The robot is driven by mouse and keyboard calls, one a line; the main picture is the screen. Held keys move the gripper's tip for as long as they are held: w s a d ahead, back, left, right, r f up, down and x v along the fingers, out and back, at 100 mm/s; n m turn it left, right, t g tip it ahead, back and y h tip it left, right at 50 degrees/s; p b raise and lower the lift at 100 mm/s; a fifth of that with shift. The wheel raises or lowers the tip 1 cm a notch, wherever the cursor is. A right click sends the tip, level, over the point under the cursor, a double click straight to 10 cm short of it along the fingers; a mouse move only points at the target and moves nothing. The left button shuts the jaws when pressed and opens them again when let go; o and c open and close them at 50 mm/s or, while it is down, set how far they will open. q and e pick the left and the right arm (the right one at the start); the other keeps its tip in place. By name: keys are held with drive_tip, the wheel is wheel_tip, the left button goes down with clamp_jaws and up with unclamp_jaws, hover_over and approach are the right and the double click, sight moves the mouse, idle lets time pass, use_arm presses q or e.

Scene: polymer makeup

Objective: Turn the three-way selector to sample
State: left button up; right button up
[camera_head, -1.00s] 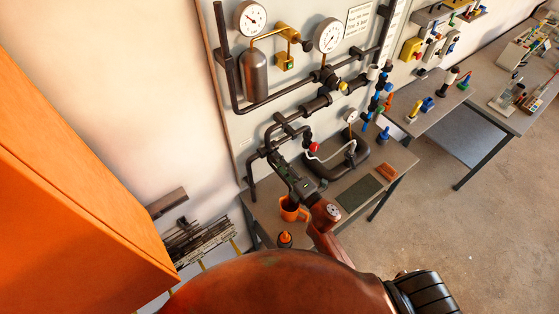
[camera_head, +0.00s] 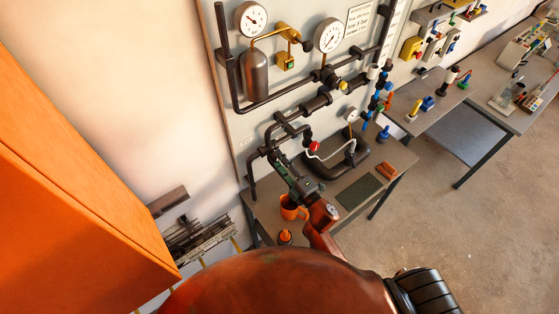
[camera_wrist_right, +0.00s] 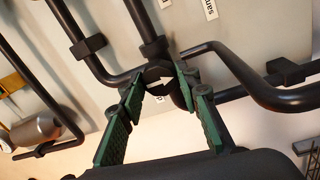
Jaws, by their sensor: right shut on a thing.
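The three-way selector (camera_wrist_right: 156,73) is a dark round part with a white arrow, at a pipe junction in the right wrist view. The arrow points right and slightly up in that view. My right gripper (camera_wrist_right: 162,88) has its two green-padded fingers on either side of the selector and is shut on it. In the head view the same gripper (camera_head: 274,160) reaches the lower left pipes, and it hides the selector there. A label reading "sam", cut off by the frame edge (camera_wrist_right: 210,9), is above the selector. My left gripper is not in view.
Dark pipes (camera_wrist_right: 245,74) run close around the fingers. A pale panel (camera_head: 262,128) carries gauges (camera_head: 328,35) and a cylinder (camera_head: 255,74). Below the arm, an orange mug (camera_head: 291,210) stands on a grey table (camera_head: 262,208). A large orange surface (camera_head: 75,190) fills the left.

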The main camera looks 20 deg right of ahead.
drive_tip(key=o, duration=1.2)
drive_tip(key=shift+c, duration=0.2)
drive_tip(key=shift+s+d+f, duration=0.1)
drive_tip(key=shift+s+d, duration=0.05)
drive_tip(key=shift+s, duration=0.2)
drive_tip(key=r+v, duration=0.1)
drive_tip(key=v, duration=1)
drive_tip(key=shift+f, duration=0.5)
drive_tip(key=shift+s+d, duration=0.1)
drive_tip(key=shift+d, duration=0.05)
